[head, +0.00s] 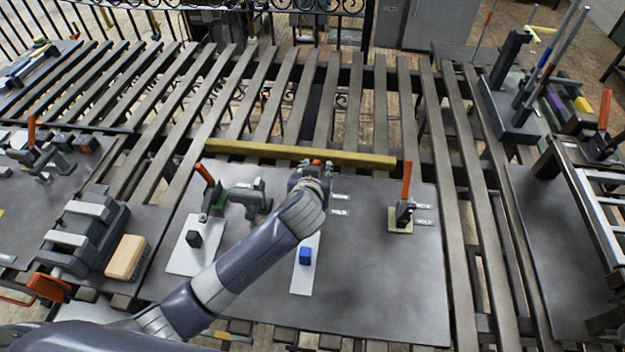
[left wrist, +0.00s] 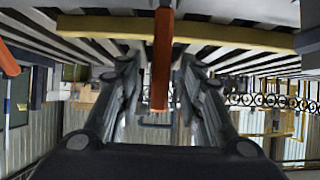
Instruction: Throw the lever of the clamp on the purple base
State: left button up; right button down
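Three clamps with orange levers stand on the grey plate (head: 380,290). The left clamp (head: 218,200) has a green base and a tilted lever; the right clamp (head: 404,212) has a tan base and an upright lever. My left gripper (head: 316,168) is over the middle clamp and hides most of it; only a bit of its orange lever (head: 317,162) shows. No purple base is visible there. In the left wrist view, this lever (left wrist: 161,60) stands between the open fingers (left wrist: 160,85), with gaps on both sides. My right gripper is not in view.
A yellow bar (head: 300,153) runs along the plate's back edge. White strips carry a black block (head: 193,239) and a blue block (head: 305,256). A wooden-topped brush (head: 127,257) and another tool lie left. The plate's front right is clear.

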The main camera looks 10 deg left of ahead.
pick_arm(q)
jog(key=v, duration=1.1)
